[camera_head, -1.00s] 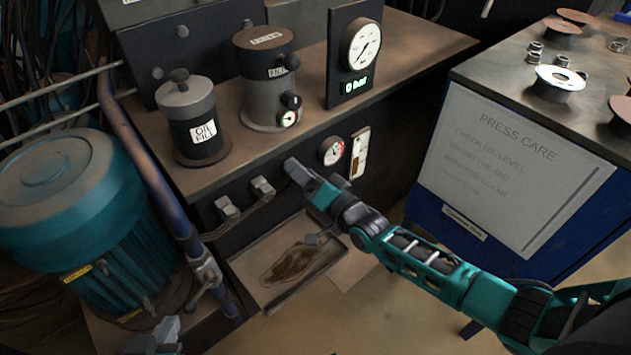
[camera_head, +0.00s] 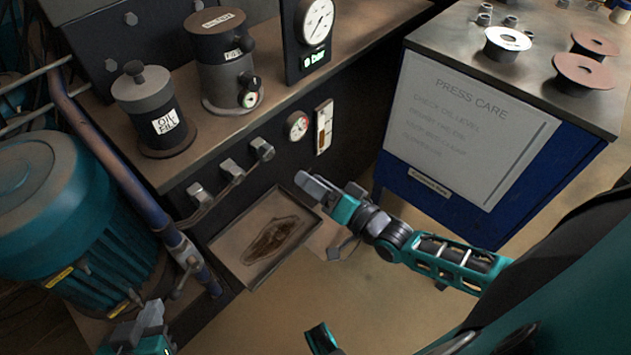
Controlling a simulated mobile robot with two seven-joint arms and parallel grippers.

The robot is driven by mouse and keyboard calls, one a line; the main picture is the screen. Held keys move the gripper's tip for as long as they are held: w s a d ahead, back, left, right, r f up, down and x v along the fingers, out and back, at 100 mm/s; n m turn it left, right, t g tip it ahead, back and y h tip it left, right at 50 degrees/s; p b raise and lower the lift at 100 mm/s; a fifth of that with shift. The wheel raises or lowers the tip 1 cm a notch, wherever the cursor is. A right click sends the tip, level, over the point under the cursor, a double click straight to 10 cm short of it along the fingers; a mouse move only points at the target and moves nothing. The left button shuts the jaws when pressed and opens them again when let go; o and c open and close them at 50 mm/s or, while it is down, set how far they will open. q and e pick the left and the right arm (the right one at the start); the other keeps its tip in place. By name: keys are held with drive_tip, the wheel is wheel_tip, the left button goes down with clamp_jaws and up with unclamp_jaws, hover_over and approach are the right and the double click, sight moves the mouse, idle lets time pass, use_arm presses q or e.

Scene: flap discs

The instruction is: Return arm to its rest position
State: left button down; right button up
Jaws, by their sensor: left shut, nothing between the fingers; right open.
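My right gripper (camera_head: 325,186), grey with a teal and black arm, is in front of the press's dark front, to the right of the drip tray. It is open with nothing visible between its fingers. My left gripper (camera_head: 148,322) is at the bottom left edge, beside the teal motor and below the pipe. It is shut and empty, and partly cut off by the frame.
The drip tray (camera_head: 232,240) with a dark oily stain is below the valve levers (camera_head: 231,168). The teal motor (camera_head: 60,225) and blue pipe (camera_head: 118,160) are at left. The blue cabinet (camera_head: 545,185) carries flap discs (camera_head: 583,72). Floor (camera_head: 300,310) is open at lower middle.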

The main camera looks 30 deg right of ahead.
use_arm(q)
drive_tip(key=shift+a, duration=0.1)
wheel_tip(320, 180, up, 6)
drive_tip(key=s+a+y+p, duration=0.1)
drive_tip(key=a+p, duration=0.1)
drive_tip(key=p, duration=0.8)
drive_tip(key=shift+s+a, duration=0.25)
drive_tip(key=shift+a, duration=0.15)
use_arm(e)
drive_tip(key=s+a+r+n+g+h, duration=0.1)
drive_tip(key=s+r+n+g+h, duration=0.1)
drive_tip(key=s+n+g, duration=0.1)
drive_tip(key=s+a+r+n+g+h, duration=0.2)
drive_tip(key=s+n, duration=0.3)
drive_tip(key=s, duration=0.3)
drive_tip(key=shift+s+r+n+g, duration=0.3)
drive_tip(key=shift+r+n+g, duration=0.1)
drive_tip(key=shift+r+g, duration=0.2)
use_arm(q)
drive_tip(key=shift+r, duration=0.1)
use_arm(e)
drive_tip(key=shift+a, duration=0.15)
drive_tip(key=shift+c, duration=0.4)
